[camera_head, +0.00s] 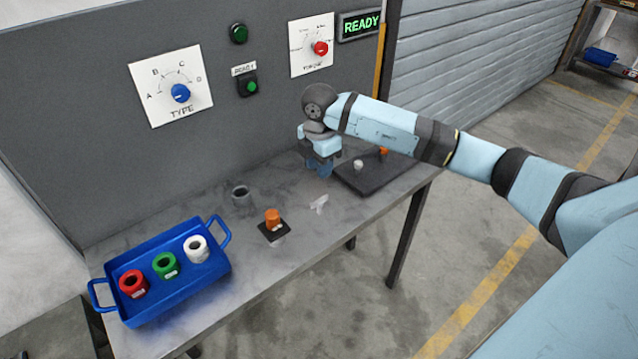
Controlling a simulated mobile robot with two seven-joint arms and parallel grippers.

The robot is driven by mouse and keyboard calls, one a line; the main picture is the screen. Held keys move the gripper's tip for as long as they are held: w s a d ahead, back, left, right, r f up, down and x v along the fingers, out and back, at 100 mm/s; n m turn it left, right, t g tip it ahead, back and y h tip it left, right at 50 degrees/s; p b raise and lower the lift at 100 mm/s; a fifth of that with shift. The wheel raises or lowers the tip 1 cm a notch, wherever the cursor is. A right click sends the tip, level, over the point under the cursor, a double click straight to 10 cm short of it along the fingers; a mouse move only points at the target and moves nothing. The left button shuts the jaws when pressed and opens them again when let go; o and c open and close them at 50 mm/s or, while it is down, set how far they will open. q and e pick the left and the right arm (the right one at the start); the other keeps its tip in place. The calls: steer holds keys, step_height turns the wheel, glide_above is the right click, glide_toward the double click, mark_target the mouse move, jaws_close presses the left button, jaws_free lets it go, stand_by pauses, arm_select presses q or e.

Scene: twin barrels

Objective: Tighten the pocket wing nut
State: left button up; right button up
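My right gripper (321,168) is over the back of the grey workbench, just left of a dark plate (372,181). It points down, and its fingers are too small and too shaded to show whether they are open or shut. A small whitish piece (319,204) lies on the bench in front of the gripper; it may be a wing nut, but its shape is unclear. A grey hollow cylinder (241,196) stands on the bench to the left. An orange cylinder (272,218) stands on a small black base. My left gripper is not in view.
A blue tray (180,304) at the front left holds red, green and white rings. The dark plate bears a small white piece (358,165) and an orange piece (383,152). The wall panel has a blue TYPE knob (180,93), a red knob (320,48) and a READY sign (359,24).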

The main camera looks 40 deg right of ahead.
step_height(320, 180, up, 3)
steer(key=shift+r, duration=0.2)
stand_by(0.5)
